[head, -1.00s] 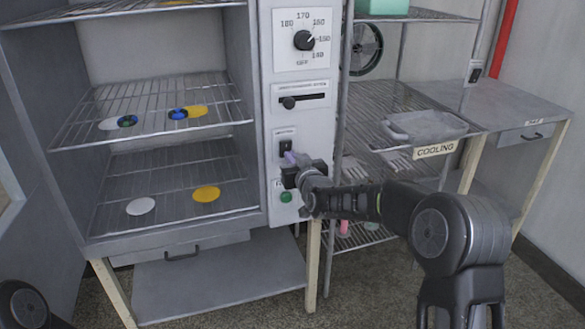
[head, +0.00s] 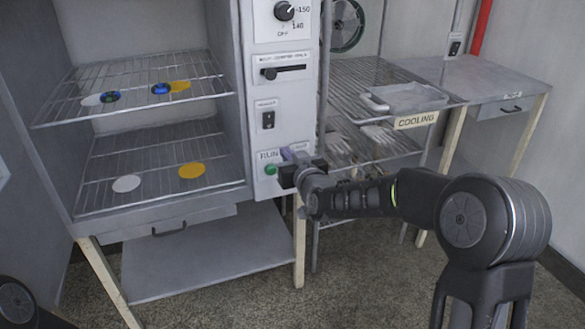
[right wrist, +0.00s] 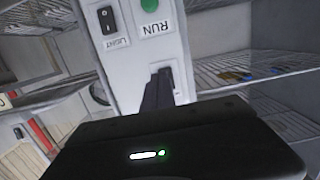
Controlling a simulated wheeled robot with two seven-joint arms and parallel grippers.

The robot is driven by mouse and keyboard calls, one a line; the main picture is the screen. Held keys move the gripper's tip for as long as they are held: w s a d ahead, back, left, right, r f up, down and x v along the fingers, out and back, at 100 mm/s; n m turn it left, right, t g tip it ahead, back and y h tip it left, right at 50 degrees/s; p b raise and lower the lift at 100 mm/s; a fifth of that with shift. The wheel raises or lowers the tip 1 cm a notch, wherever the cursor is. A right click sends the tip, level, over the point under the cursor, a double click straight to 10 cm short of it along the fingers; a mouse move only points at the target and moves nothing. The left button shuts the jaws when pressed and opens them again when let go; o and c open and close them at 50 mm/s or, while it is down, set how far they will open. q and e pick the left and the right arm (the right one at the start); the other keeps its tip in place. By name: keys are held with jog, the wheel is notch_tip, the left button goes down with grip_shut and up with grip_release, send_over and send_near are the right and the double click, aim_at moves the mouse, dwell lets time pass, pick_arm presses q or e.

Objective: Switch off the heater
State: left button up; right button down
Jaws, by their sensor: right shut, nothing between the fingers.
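The heater switch (head: 267,120) is a black rocker on the grey control panel (head: 285,98), under a small label that seems to read HEATER. I cannot tell which way it is pressed. My right gripper (head: 289,177) is shut and empty, below and right of that switch, beside the green RUN button (head: 271,170). It partly covers the LIGHT label. In the right wrist view, the gripper's dark fingers (right wrist: 158,88) lie over the panel; the RUN button (right wrist: 148,4) and LIGHT switch (right wrist: 106,19) show at the top. My left gripper is out of view.
A dial (head: 284,11) and a slider (head: 283,73) sit higher on the panel. The open cabinet to the left has wire racks (head: 150,142) with coloured discs. To the right are a COOLING rack (head: 416,120) with a tray (head: 405,98) and a side table (head: 480,80).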

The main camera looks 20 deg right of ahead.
jog(key=s, duration=0.3)
jog(key=shift+s+d+f, duration=0.1)
jog(key=shift+s+f, duration=0.2)
jog(key=shift+f, duration=0.1)
